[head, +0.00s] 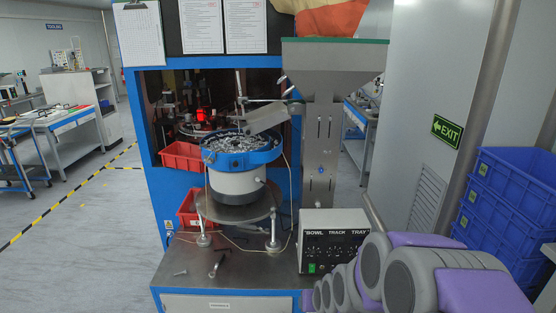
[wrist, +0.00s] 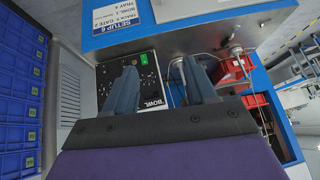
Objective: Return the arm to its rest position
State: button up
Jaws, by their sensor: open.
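My arm (head: 415,270) shows at the lower right of the head view, its grey and purple links in front of the right end of the machine bench. The gripper's fingertips cannot be made out in the head view. In the wrist view my gripper (wrist: 160,82) has its two dark fingers spread apart, with nothing held between them. Beyond the fingers is the black control box (wrist: 148,75), partly hidden by them. The same control box, marked "BOWL TRACK TRAY" (head: 333,244), stands upright on the bench in the head view, just left of my arm.
The blue sorter bench (head: 240,270) holds a vibratory bowl (head: 240,155) full of small parts. Red bins (head: 182,160) sit at its left. Stacked blue crates (head: 505,210) stand at the right, near my arm. The floor (head: 95,225) at left is open.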

jog(key=s+d+r+g, duration=0.1)
jog(key=s+r, duration=0.3)
jog(key=s, duration=0.7)
jog(key=s+d+r+g+h, duration=0.1)
jog(key=s+d+r+g, duration=0.1)
jog(key=s, duration=1)
jog(key=s+d+r+g, duration=0.1)
jog(key=s+r+g, duration=0.4)
jog(key=s, duration=0.7)
jog(key=shift+s+d+r+h, duration=0.2)
jog(key=shift+s+r+h, duration=0.05)
jog(key=shift+r+h, duration=0.05)
